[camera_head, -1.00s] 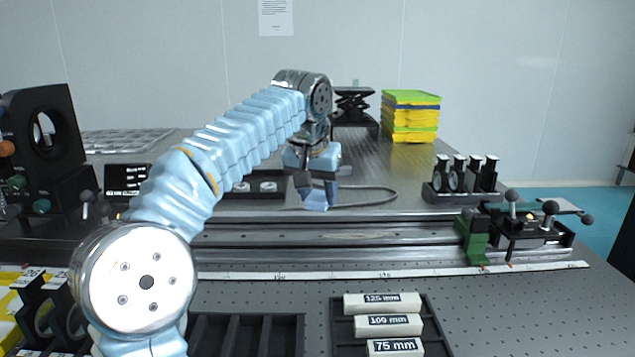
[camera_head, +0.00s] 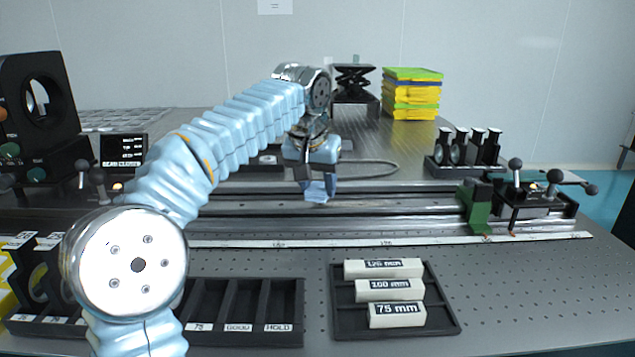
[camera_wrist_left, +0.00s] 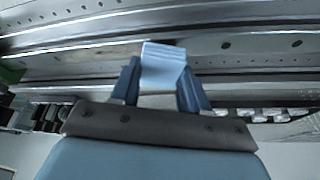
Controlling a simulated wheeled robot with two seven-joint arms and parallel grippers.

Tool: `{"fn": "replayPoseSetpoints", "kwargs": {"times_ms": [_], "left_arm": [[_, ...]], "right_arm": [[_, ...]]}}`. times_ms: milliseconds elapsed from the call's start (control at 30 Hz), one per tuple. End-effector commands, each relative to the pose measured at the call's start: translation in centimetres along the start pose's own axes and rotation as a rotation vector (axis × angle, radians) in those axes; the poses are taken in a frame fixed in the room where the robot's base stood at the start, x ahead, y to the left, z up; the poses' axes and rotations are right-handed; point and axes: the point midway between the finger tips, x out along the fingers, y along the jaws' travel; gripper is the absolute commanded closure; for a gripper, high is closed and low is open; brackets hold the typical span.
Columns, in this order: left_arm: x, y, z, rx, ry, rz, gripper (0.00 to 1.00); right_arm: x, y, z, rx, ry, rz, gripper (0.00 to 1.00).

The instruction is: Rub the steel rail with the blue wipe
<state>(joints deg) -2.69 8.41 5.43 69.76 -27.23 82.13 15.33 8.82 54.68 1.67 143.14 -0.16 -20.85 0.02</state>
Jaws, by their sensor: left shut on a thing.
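The steel rail (camera_head: 400,205) runs across the table from left to right, with a white scale strip along its near side. My left gripper (camera_head: 317,186) is above the rail, left of the green clamp, and is shut on the folded blue wipe (camera_head: 316,190). In the left wrist view the blue wipe (camera_wrist_left: 163,66) sits between the two fingers of the gripper (camera_wrist_left: 160,88) and overlaps the rail (camera_wrist_left: 240,45) behind it. I cannot tell whether the wipe touches the rail. My right gripper is in neither view.
A green-and-black carriage (camera_head: 520,200) with ball-ended levers sits at the rail's right end. A tray (camera_head: 450,322) with labelled white blocks and a slotted black tray (camera_head: 250,337) lie in front. Black optic holders (camera_head: 465,165) and stacked yellow trays (camera_head: 411,95) stand behind.

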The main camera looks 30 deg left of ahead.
Motion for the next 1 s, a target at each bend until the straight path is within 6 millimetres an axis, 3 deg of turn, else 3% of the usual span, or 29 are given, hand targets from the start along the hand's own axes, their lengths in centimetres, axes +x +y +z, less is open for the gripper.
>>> {"fn": "replayPoseSetpoints", "kwargs": {"times_ms": [1000], "left_arm": [[1.5, 0.0, 0.6, 0.0, 0.001, 0.0, 0.87]], "right_arm": [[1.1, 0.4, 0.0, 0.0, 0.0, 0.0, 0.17]]}}
